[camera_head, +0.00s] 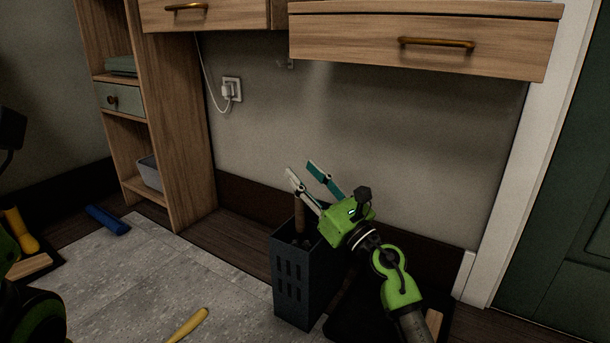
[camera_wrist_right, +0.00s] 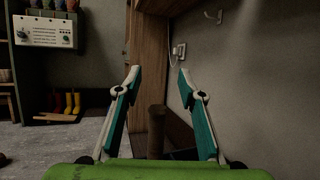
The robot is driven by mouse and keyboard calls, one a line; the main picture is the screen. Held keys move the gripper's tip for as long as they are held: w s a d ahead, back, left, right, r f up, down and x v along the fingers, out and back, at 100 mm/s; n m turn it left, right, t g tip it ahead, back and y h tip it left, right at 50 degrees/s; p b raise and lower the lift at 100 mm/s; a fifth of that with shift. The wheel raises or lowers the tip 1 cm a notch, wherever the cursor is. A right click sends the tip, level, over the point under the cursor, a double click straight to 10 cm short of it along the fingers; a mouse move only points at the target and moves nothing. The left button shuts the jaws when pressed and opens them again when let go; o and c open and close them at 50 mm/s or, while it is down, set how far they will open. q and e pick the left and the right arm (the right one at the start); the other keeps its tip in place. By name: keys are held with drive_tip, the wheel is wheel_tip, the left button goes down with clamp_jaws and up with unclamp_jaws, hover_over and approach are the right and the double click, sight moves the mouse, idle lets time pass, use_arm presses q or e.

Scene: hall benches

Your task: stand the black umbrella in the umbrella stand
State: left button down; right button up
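The umbrella stand (camera_head: 292,278) is a dark grey upright box with slots in its side, on the floor by the wall. A brown handle (camera_head: 299,214) sticks up out of its top; it also shows in the right wrist view (camera_wrist_right: 156,128). The black body of the umbrella cannot be made out inside the stand. My right gripper (camera_head: 302,170) is open above the stand. In the wrist view its spread fingers (camera_wrist_right: 159,72) are apart from the handle, which shows between them. Of my left arm only parts show at the left edge; its fingers are not seen.
A blue object (camera_head: 107,219) and a yellow one (camera_head: 188,325) lie on or by the grey rug (camera_head: 150,275). Drawers (camera_head: 425,42) hang above, with a wooden shelf unit (camera_head: 180,140) at left. Yellow boots (camera_head: 22,230) stand far left. A dark tray lies right of the stand.

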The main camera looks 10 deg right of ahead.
drive_tip(key=v, duration=1.1)
drive_tip(key=shift+s+d, duration=0.2)
drive_tip(key=shift+s, duration=0.1)
